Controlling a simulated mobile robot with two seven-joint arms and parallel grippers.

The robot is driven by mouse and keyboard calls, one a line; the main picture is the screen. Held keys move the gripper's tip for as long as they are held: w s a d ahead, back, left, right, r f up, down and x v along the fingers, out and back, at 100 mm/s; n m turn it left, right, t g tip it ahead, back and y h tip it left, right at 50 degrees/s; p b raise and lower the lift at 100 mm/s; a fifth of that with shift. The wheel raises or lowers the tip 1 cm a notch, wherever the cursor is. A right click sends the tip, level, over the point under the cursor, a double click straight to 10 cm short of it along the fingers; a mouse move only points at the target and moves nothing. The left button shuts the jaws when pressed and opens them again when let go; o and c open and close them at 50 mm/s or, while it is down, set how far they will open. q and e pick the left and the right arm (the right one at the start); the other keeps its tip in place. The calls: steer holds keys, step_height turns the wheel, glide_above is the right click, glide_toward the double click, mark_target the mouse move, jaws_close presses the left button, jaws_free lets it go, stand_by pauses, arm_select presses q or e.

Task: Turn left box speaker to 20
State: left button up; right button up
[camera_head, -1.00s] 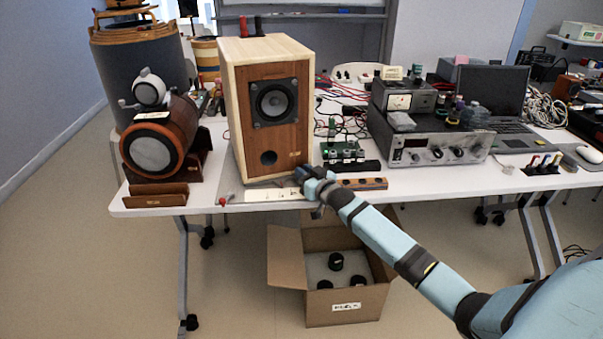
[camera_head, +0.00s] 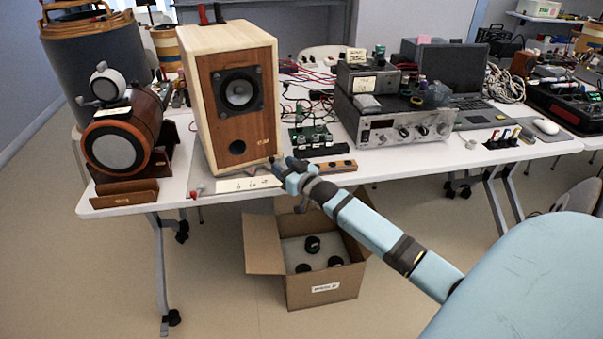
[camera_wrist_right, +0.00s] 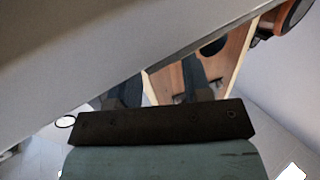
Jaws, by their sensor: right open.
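The wooden box speaker (camera_head: 209,115) stands upright on the white table, its brown front with a round driver and a lower port facing forward. A pale strip with marks (camera_head: 248,184) lies at the table edge below it. My right gripper (camera_head: 282,166) is open at the table's front edge, by the speaker's lower right front corner. In the wrist view its two dark fingers are apart (camera_wrist_right: 160,86), with the speaker's wooden front (camera_wrist_right: 180,73) beyond them. I cannot tell whether they touch it. My left gripper is not in view.
A round orange-brown speaker (camera_head: 117,150) stands to the left of the box speaker. An open cardboard box (camera_head: 322,292) is on the floor below. Cables lie behind.

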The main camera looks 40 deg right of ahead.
steer(key=s+p, duration=0.1)
steer(key=s, duration=0.8)
steer(key=shift+s, duration=0.1)
